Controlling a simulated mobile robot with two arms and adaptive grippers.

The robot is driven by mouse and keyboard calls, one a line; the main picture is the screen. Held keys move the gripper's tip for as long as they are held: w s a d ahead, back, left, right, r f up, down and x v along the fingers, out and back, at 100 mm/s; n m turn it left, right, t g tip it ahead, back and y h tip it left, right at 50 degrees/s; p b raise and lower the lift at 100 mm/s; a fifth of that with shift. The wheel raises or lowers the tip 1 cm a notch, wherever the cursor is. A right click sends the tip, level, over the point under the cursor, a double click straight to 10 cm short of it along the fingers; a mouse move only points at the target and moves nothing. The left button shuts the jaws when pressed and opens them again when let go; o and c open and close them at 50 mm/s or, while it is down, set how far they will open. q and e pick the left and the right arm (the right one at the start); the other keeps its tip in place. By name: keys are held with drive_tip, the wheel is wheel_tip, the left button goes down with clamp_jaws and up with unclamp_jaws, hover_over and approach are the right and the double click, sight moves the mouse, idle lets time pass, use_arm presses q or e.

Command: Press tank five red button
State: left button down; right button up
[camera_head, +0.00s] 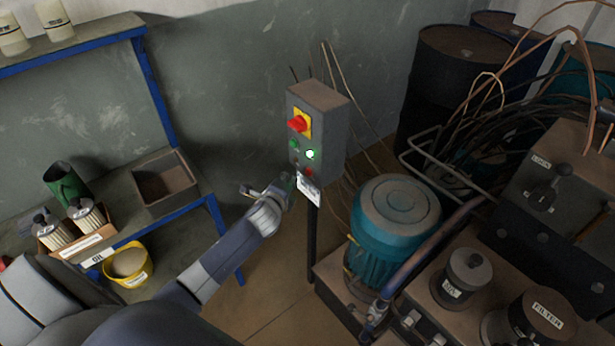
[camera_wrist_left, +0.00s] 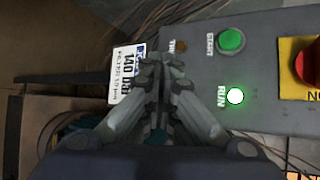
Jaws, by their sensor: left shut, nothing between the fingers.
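A grey control box (camera_head: 318,118) stands on a post in the middle of the head view. The red button (camera_head: 308,171) sits low on its face, below a lit green RUN lamp (camera_head: 310,154). My left gripper (camera_head: 288,184) is shut and empty, with its fingertips close to the lower part of the box face. In the left wrist view the closed fingers (camera_wrist_left: 163,68) point at the panel beside the RUN lamp (camera_wrist_left: 235,96) and hide the red button. I cannot tell whether they touch it. My right gripper is not in view.
A white label (camera_head: 308,189) hangs beneath. A teal motor (camera_head: 393,225) stands right, a blue-framed shelf (camera_head: 213,207) left.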

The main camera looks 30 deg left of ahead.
sight(309, 172)
use_arm(q)
drive_tip(key=shift+w+d, duration=0.25)
drive_tip(key=shift+w, duration=0.35)
drive_tip(key=shift+w+d, duration=0.2)
drive_tip(key=shift+w, duration=0.35)
drive_tip(key=shift+w, duration=0.1)
idle(0.6)
drive_tip(key=shift+w+d, duration=0.15)
drive_tip(key=shift+w, duration=0.1)
drive_tip(key=shift+w+d+r, duration=0.1)
drive_tip(key=shift+w+d, duration=0.15)
drive_tip(key=shift+w, duration=0.25)
idle(0.9)
drive_tip(key=shift+s, duration=0.1)
drive_tip(key=shift+s+a+p, duration=0.35)
drive_tip(key=shift+s, duration=0.4)
